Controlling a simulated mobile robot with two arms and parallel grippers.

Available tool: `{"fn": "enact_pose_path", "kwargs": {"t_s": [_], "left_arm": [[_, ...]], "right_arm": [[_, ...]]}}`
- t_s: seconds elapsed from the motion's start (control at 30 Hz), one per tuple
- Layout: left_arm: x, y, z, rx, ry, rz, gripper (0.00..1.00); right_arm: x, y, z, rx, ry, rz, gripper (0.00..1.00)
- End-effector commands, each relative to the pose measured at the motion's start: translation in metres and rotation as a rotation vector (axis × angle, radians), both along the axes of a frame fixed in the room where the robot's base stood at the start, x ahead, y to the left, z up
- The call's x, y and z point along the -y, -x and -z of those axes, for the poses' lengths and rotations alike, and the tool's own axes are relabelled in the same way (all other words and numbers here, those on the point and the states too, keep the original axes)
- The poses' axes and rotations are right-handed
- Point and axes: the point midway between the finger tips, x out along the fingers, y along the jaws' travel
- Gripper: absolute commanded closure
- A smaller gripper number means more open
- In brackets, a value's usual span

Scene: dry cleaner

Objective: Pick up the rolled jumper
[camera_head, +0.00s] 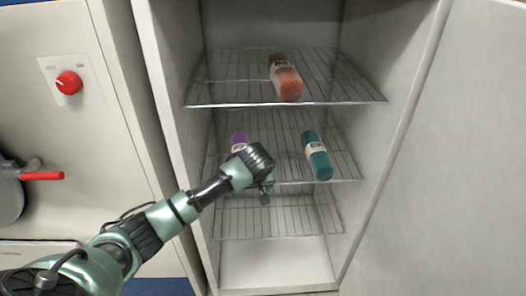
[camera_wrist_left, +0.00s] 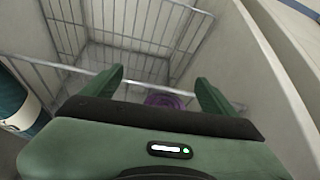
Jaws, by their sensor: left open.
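Three rolled garments with pale bands lie on wire shelves in an open cabinet; I cannot tell which is the jumper. An orange-red roll (camera_head: 286,78) is on the upper shelf. A purple roll (camera_head: 239,141) and a teal roll (camera_head: 317,157) are on the shelf below. My left gripper (camera_head: 265,184) is in front of the purple roll and partly hides it. In the left wrist view, the open fingers (camera_wrist_left: 161,88) are empty, and the purple roll (camera_wrist_left: 168,101) shows between them, mostly hidden by the gripper body. My right gripper is not in view.
The upper wire shelf (camera_head: 235,92) is above my left gripper. A lower wire shelf (camera_head: 285,218) is empty. The cabinet's side wall (camera_head: 179,120) stands close on the left, an open door (camera_head: 450,170) on the right. A red knob (camera_head: 69,83) is on the left panel.

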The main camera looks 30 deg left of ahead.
Motion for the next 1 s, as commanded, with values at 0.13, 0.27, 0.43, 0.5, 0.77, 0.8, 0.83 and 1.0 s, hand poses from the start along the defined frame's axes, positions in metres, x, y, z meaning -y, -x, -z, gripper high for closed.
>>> {"fn": "enact_pose_path", "kwargs": {"t_s": [0.13, 0.27, 0.43, 0.5, 0.77, 0.8, 0.83, 1.0], "left_arm": [[-0.01, -0.006, -0.02, 0.019, -0.009, -0.053, 0.12], [-0.019, -0.011, -0.026, 0.027, -0.009, -0.082, 0.12], [-0.034, -0.026, -0.027, 0.028, -0.009, -0.091, 0.12], [-0.042, -0.036, -0.027, 0.028, -0.009, -0.091, 0.12], [-0.064, -0.061, -0.026, 0.028, -0.008, -0.087, 0.12], [-0.065, -0.063, -0.026, 0.03, -0.008, -0.086, 0.12], [-0.066, -0.063, -0.025, 0.029, -0.007, -0.086, 0.12], [-0.072, -0.07, -0.026, 0.029, -0.007, -0.085, 0.12]], "right_arm": [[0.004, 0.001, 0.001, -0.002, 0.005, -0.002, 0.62], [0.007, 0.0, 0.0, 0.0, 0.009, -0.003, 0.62], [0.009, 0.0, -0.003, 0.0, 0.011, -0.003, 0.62], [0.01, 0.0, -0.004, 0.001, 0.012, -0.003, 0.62], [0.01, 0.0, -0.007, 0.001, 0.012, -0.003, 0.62], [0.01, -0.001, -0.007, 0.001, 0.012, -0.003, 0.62], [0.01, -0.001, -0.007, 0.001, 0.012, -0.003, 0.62], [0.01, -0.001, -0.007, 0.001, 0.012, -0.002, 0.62]]}}
